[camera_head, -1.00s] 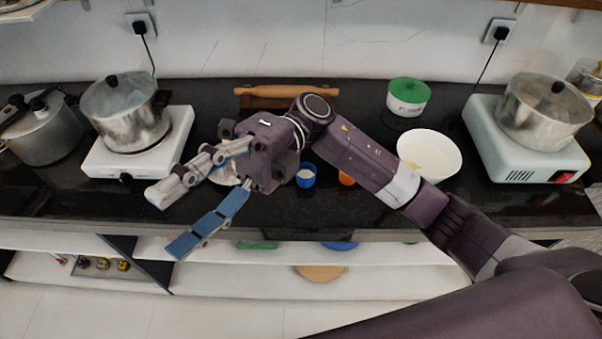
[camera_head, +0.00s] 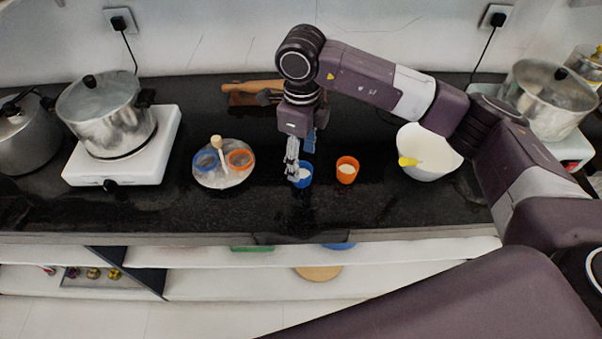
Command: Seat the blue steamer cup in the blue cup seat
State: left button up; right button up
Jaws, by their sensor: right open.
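The blue steamer cup (camera_head: 306,180) stands upright on the black counter with white filling in it. My right gripper (camera_head: 298,168) points down at the cup, its fingers open. The near finger overlaps the cup's left side in the picture; I cannot tell whether it touches. The blue cup seat (camera_head: 199,168) is a blue ring on the left of a round steamer plate (camera_head: 222,182), left of the gripper, and looks empty. An orange ring (camera_head: 249,162) sits beside it, with a pale wooden-looking knob handle (camera_head: 217,143) between them. My left gripper is out of view.
An orange cup (camera_head: 347,175) with white filling stands right of the blue cup. A white bowl (camera_head: 440,170) with a yellow utensil is farther right. A pot (camera_head: 105,120) on a white stove stands left. A rolling pin (camera_head: 250,87) lies behind. Counter between plate and cup is clear.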

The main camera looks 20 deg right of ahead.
aim_at(301, 170)
notch_tip(301, 170, down, 4)
jog(key=shift+r+p, duration=0.1)
jog(key=shift+p, duration=0.5)
jog(key=shift+f, duration=0.65)
jog(key=c, duration=1.1)
jog(key=shift+r, duration=0.1)
notch_tip(301, 170, up, 20)
jog(key=b, duration=0.2)
jog(key=s+d+f+n, duration=0.1)
jog(key=s+f+n, duration=0.2)
jog(key=n, duration=0.5)
jog(key=s+d+f+n, duration=0.1)
jog(key=s+f+n, duration=0.2)
jog(key=s+n, duration=0.3)
jog(key=s+d+f+n, duration=0.2)
jog(key=s+f+n, duration=0.2)
jog(key=n, duration=0.8)
jog(key=shift+s, duration=0.45)
